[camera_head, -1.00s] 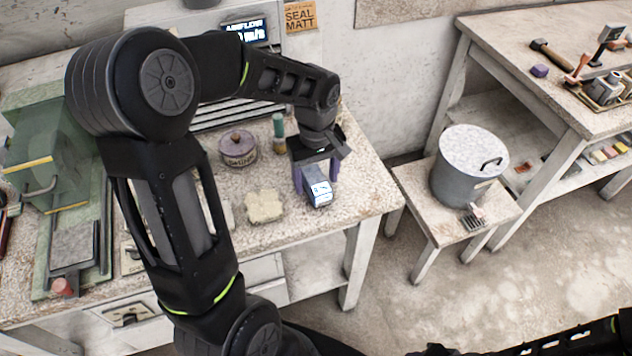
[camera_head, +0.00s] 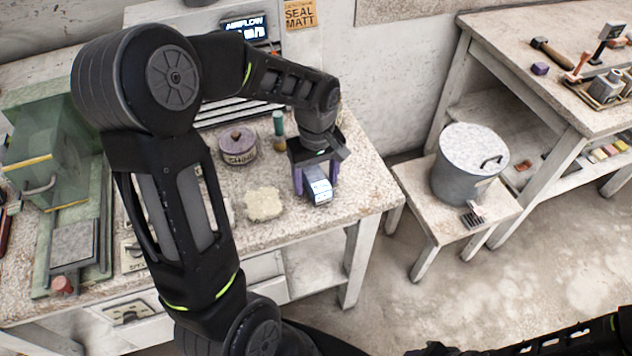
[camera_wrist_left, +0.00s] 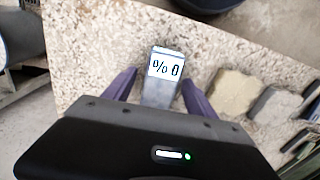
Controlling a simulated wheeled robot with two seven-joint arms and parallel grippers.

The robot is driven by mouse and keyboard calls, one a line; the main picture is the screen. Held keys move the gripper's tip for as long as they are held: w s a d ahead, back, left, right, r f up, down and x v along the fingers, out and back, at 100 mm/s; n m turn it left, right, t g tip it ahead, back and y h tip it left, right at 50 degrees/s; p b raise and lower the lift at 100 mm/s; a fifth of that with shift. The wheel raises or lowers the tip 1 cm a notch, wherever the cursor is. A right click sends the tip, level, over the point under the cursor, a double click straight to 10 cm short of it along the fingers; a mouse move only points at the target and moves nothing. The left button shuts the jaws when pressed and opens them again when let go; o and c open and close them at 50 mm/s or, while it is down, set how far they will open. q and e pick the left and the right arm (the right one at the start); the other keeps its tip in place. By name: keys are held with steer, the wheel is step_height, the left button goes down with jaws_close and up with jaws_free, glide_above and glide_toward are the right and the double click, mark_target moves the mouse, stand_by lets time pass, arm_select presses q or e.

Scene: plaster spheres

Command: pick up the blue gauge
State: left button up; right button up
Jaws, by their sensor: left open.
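The gauge (camera_head: 319,190) is a small blue-grey block with a lit white display, lying on the speckled bench top near its right end. In the left wrist view the gauge (camera_wrist_left: 162,82) shows "% 0" on its display. My left gripper (camera_head: 315,186) is open over the gauge, with one purple finger on each side of it. In the left wrist view the fingers of my left gripper (camera_wrist_left: 160,88) stand apart from the gauge, with small gaps showing. The gauge's near end is hidden by the gripper body. My right gripper cannot be made out.
A sponge-like block (camera_head: 264,204), a round purple-lidded tin (camera_head: 238,146) and a green-topped bottle (camera_head: 278,128) stand left of the gauge. A green glass-sided machine (camera_head: 50,160) is at the far left. A low stool (camera_head: 432,218) with a grey pot (camera_head: 468,170) stands to the right.

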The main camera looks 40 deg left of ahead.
arm_select(q)
steer(key=shift+f, duration=0.15)
steer(key=shift+c, duration=0.3)
jaws_close()
stand_by(0.7)
